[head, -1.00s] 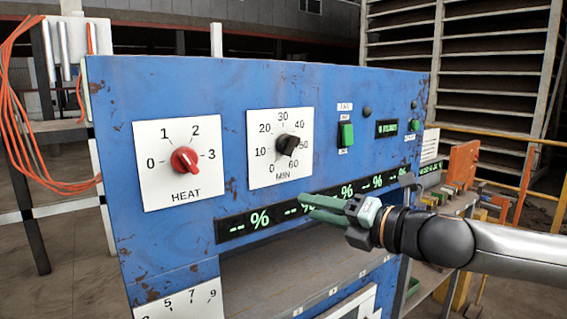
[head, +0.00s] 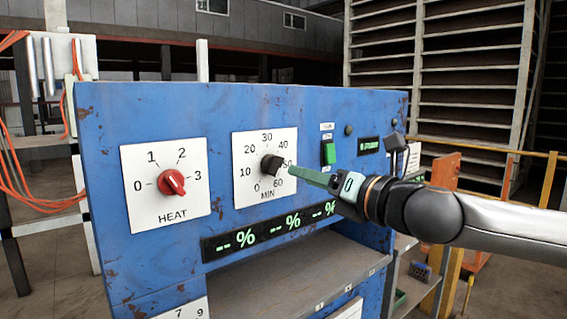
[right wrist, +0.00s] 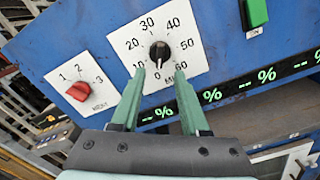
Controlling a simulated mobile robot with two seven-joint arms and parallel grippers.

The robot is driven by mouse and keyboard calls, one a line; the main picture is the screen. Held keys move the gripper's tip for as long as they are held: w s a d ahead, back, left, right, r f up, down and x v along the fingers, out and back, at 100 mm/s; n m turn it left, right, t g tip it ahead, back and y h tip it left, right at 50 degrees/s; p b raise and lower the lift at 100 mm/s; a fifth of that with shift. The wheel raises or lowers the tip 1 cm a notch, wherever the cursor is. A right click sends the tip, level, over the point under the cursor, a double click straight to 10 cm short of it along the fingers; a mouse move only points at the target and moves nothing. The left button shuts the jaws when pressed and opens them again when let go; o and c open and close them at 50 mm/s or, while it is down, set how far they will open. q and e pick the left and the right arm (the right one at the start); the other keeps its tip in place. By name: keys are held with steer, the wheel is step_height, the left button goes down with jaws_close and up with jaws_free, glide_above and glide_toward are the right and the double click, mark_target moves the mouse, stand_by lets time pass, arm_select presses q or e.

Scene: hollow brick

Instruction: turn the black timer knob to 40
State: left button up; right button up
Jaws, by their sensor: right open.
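The black timer knob (head: 270,166) sits on a white MIN dial plate (head: 246,150) marked 0 to 60, on the blue panel. It also shows in the right wrist view (right wrist: 159,50), where its pale mark seems to point down toward the 0. My right gripper (head: 300,172) is just right of the knob in the head view, its green fingers pointing at the dial. In the right wrist view the two fingers (right wrist: 160,76) are apart, with the knob seen between and beyond their tips. The jaws are open and empty; contact with the knob is not visible. My left gripper is not in view.
A red HEAT knob (head: 171,182) is on the plate to the left. A green switch (head: 328,152) is to the right, and a display strip (head: 270,229) runs below. A shelf opening (head: 290,270) lies under the panel.

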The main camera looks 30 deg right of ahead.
mark_target(279, 168)
steer(key=w+p, duration=0.2)
steer(key=shift+w, duration=0.4)
steer(key=shift+w+a+p, duration=0.15)
steer(key=shift+w+p, duration=0.75)
steer(key=shift+w, duration=0.05)
steer(key=shift+w+f, duration=0.1)
steer(key=shift+w, duration=0.4)
steer(key=shift+w+a+b, duration=0.15)
steer(key=shift+w+b, duration=0.25)
steer(key=shift+w, duration=0.35)
jaws_close()
